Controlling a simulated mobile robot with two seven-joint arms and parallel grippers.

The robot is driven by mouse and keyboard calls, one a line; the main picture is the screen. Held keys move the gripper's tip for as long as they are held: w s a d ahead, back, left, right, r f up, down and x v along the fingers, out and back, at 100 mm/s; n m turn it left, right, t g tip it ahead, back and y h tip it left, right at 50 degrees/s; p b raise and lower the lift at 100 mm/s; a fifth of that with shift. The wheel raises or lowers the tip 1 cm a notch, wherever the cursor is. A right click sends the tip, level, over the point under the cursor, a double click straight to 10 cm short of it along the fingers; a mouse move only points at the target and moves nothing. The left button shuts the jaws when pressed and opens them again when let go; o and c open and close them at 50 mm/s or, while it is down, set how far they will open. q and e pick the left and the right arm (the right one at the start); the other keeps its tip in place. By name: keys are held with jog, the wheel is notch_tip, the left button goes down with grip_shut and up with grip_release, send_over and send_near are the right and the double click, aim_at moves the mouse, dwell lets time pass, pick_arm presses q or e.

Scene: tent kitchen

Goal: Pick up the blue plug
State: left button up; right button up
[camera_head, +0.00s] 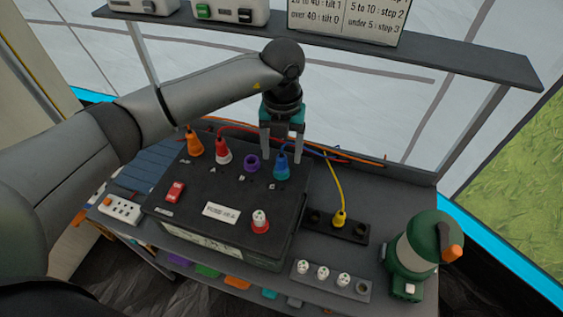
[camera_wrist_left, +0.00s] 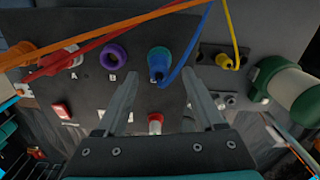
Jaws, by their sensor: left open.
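The blue plug (camera_head: 282,168) stands upright on the top of the black box (camera_head: 180,217), at the right end of a row of coloured sockets. A blue cable runs from it. In the left wrist view the blue plug (camera_wrist_left: 157,65) shows just past my fingertips, roughly in line with the gap between them. My left gripper (camera_head: 282,158) is open and points down, with its fingers close to the plug's top. The left wrist view shows its two fingers (camera_wrist_left: 161,78) apart with nothing held between them. I cannot tell whether a finger touches the plug. My right gripper is out of view.
An orange plug (camera_head: 195,146), a red-and-white plug (camera_head: 223,152) and a purple ring (camera_head: 251,163) share the row. A yellow-cabled plug (camera_head: 339,219) and a green lantern-like device (camera_head: 425,255) stand to the right. A shelf (camera_head: 440,55) spans above, behind my wrist. Loose cables cross behind the box.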

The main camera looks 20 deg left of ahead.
aim_at(281, 152)
pick_arm(q)
notch_tip(281, 152, down, 3)
jog(key=shift+f, duration=0.15)
jog(key=shift+c, duration=0.2)
jog(key=shift+w+a, duration=0.1)
grip_shut()
dwell(0.3)
